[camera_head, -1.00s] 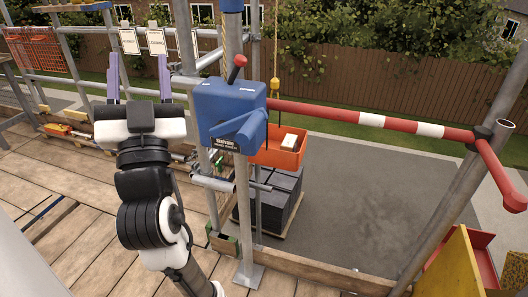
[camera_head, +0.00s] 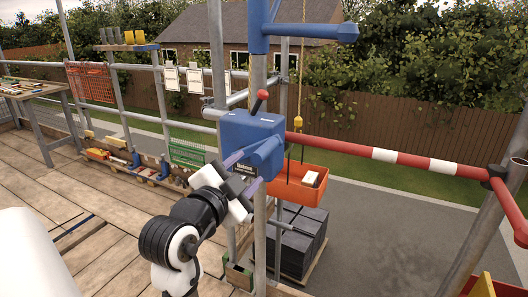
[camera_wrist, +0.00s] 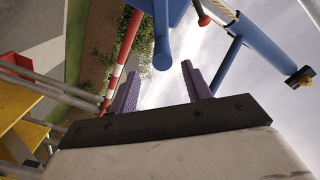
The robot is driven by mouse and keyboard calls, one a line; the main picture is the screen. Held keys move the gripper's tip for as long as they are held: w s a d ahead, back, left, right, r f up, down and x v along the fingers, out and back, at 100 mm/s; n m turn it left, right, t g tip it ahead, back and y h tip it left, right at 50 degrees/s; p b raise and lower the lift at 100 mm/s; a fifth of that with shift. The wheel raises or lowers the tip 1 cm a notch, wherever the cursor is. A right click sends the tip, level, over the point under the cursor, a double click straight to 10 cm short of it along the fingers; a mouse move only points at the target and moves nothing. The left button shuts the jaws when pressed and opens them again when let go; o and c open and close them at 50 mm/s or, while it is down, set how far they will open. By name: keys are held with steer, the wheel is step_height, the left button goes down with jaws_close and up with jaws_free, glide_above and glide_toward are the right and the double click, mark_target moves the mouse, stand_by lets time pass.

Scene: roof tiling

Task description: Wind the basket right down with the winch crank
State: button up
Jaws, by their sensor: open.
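The blue winch box (camera_head: 252,132) is fixed to an upright scaffold pole. A blue arm (camera_head: 262,152), apparently the crank, sticks out from its front, and a red-knobbed lever (camera_head: 260,101) rises from its top. The orange basket (camera_head: 297,190) hangs on a yellow hook and rope beyond the red-and-white rail, with a pale block in it. My gripper (camera_head: 242,172) is open at the lower front left of the winch, its purple fingers pointing towards the blue arm. In the wrist view, a blue rounded bar end (camera_wrist: 162,58) shows between and beyond the open fingers; contact cannot be told.
A stack of dark slates (camera_head: 291,240) stands on a pallet below, close under the basket. The red-and-white rail (camera_head: 395,157) runs right from the winch. Scaffold poles stand close by. A blue jib (camera_head: 300,29) is overhead. The plank deck at left is largely clear.

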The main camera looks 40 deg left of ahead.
mark_target(264, 155)
steer(key=p+x, duration=0.2)
steer(key=x, duration=0.6)
steer(key=shift+w, duration=0.35)
jaws_close()
